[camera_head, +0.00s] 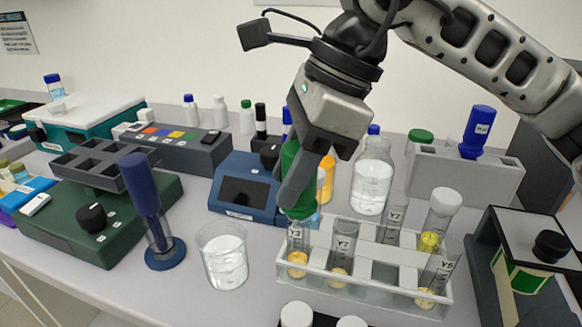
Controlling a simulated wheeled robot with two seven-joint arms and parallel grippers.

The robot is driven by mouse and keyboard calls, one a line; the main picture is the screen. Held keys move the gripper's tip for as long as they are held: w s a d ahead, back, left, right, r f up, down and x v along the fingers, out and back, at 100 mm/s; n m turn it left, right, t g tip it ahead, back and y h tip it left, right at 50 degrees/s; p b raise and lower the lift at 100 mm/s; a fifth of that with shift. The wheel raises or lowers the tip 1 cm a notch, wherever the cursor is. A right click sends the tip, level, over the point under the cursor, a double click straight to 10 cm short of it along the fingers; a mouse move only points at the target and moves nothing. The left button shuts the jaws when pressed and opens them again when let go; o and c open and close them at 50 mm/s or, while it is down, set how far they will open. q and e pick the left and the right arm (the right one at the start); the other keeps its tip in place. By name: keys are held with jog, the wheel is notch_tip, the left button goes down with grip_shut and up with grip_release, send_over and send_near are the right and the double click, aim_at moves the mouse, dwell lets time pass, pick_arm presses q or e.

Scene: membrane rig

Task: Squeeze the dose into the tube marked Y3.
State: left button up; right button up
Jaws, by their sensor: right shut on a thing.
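My right gripper (305,185) comes down from the top right and is shut on a green dropper (289,160), which is partly hidden behind the fingers. The dropper's green lower collar shows just above the front-left tube (297,255), whose label appears to read Y3. The dropper's tip is not clear, so I cannot tell whether it is inside the tube. This tube stands in a pale rack (360,285) and has yellow liquid at its bottom. My left gripper is not in view.
A clear bottle (372,185) stands behind. A dark-framed device (520,260) is at right.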

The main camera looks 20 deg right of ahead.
aim_at(286, 148)
notch_tip(286, 148, up, 4)
jog(key=p, duration=0.2)
jog(key=shift+f+p, duration=0.1)
jog(key=shift+p, duration=0.25)
notch_tip(286, 148, up, 6)
jog(key=p, duration=0.4)
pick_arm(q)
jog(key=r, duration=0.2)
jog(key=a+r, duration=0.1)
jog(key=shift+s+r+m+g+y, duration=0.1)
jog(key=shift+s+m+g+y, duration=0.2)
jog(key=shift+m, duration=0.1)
